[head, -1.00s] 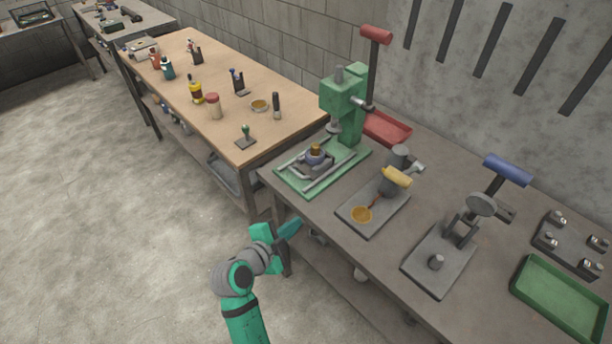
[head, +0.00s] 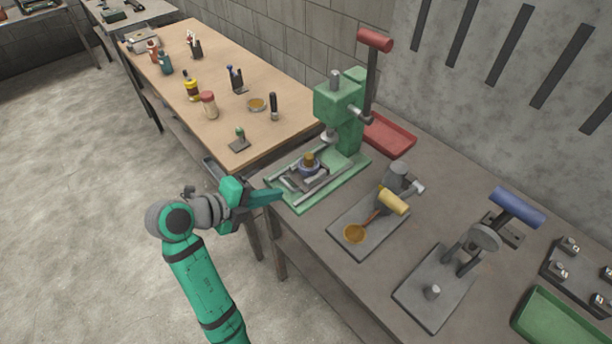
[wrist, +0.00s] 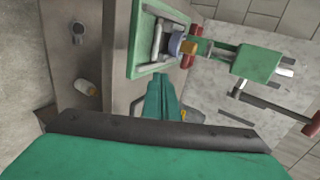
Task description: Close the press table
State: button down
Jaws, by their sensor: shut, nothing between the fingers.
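The green press (head: 340,112) stands at the near left end of the grey workbench, with a red-handled lever (head: 374,42) raised upright. Its sliding press table (head: 303,181) rests on rails over the green base (head: 357,161), out in front of the press head, and carries a small bluish cup with a brown top (head: 309,161). The press table also shows in the wrist view (wrist: 160,42). My gripper (head: 281,194) is shut and empty, its fingertips by the front left edge of the green base. In the wrist view the fingers (wrist: 161,84) point at the base's edge; contact cannot be told.
To the right stand a plate with a yellow-handled tool (head: 392,201) and a blue-handled press (head: 517,207). A red tray (head: 390,136) lies behind. A wooden table (head: 215,62) with bottles is at the left. Open floor lies left of my arm.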

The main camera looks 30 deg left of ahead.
send_near(308, 185)
jog(key=shift+m, duration=0.3)
jog(key=x, duration=0.5)
jog(key=shift+a, duration=0.1)
jog(key=shift+w+f, duration=0.3)
jog(key=shift+w, duration=0.2)
jog(key=shift+w, duration=0.1)
